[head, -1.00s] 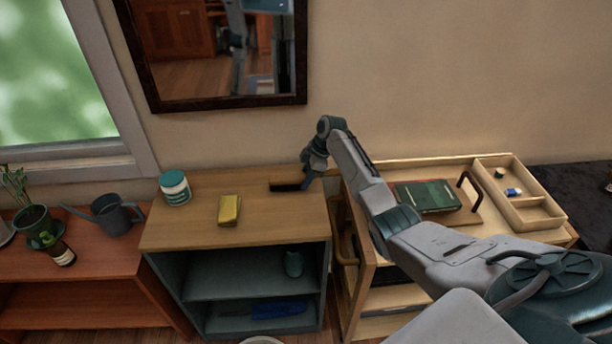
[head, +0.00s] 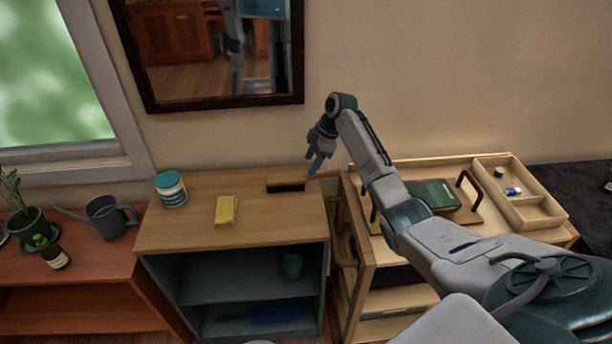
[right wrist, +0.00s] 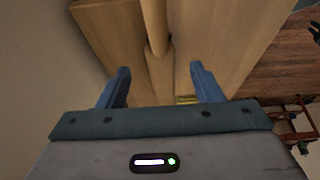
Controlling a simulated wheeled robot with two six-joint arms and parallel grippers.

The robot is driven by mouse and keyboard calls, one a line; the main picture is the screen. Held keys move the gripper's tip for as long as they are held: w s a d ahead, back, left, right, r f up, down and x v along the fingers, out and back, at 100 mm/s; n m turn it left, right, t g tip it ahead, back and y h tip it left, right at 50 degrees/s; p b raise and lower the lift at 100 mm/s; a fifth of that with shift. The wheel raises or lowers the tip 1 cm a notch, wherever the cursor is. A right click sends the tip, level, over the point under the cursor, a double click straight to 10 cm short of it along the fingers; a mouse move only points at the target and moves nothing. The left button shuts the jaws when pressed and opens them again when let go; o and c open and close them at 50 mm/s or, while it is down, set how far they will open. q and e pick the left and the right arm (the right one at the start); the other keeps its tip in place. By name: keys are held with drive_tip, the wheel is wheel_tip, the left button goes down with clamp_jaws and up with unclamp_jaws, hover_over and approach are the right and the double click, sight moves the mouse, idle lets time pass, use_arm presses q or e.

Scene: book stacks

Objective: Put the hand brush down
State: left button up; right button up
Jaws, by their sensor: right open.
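The hand brush (head: 286,187) lies on the wooden top of the low cabinet (head: 255,225), near its back right corner. Its dark bristle side faces the front, and its light wooden handle points right toward the cabinet's edge. My right gripper (head: 315,163) is open and empty, just above the handle end. In the right wrist view, the brush's wooden handle (right wrist: 153,25) runs away between the spread blue fingers (right wrist: 160,72); no finger appears to touch it. My left gripper is not in view.
A yellow block (head: 226,211) and a teal-lidded jar (head: 171,189) stand on the same top. A wooden cart (head: 480,230) with a green book (head: 432,196) and divided tray (head: 520,195) is on the right. The top's front is clear.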

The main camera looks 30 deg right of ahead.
drive_tip(key=b+v, duration=0.1)
drive_tip(key=v, duration=0.4)
idle(0.5)
